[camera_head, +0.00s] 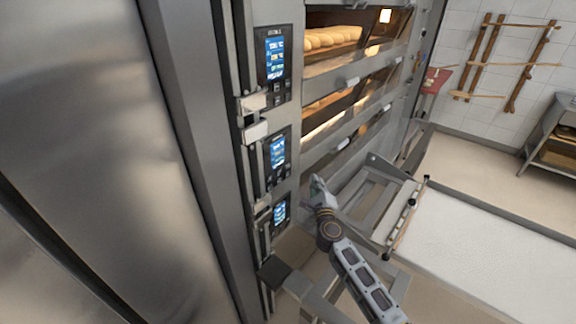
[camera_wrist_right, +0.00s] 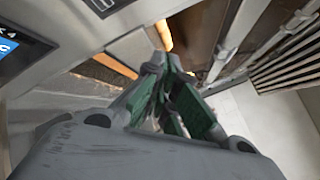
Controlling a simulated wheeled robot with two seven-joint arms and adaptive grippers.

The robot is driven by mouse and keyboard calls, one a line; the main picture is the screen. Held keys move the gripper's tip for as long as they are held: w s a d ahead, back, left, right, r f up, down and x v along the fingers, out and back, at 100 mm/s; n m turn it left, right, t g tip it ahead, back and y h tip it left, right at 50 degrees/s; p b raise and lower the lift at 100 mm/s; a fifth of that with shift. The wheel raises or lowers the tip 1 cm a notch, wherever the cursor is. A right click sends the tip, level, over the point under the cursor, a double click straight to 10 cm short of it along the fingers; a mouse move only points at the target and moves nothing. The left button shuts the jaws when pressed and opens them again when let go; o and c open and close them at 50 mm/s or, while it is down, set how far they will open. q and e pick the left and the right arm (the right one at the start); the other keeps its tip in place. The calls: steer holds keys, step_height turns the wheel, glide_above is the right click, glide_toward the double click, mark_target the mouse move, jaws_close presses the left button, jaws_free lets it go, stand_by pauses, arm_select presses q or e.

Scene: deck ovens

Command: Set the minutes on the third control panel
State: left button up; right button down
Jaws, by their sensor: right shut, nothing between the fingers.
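Three control panels with lit blue screens run down the oven front in the head view. The top panel (camera_head: 275,58) and the middle panel (camera_head: 278,153) show whole. The third, lowest panel (camera_head: 281,213) is small and its digits are too small to read. My right gripper (camera_head: 317,186) is shut and empty, to the right of the third panel and apart from it. In the right wrist view its green-padded fingers (camera_wrist_right: 178,105) show, and part of a lit screen (camera_wrist_right: 8,47) shows at the left edge. My left gripper is not in view.
Oven decks stand right of the panels, with loaves (camera_head: 330,38) in the top one. A metal frame loader with a white belt (camera_head: 480,245) stands at the lower right. A large steel door (camera_head: 90,130) fills the left. Wooden peels hang on the tiled wall.

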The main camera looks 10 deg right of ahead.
mark_target(287, 165)
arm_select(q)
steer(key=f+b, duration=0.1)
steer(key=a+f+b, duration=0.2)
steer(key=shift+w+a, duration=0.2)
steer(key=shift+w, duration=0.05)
arm_select(e)
steer(key=w+a, duration=0.5)
steer(key=w, duration=0.2)
steer(key=shift+a, duration=0.25)
stand_by(0.3)
steer(key=shift+w+a, duration=0.1)
stand_by(1.3)
steer(key=shift+w+a, duration=0.15)
steer(key=shift+w, duration=0.05)
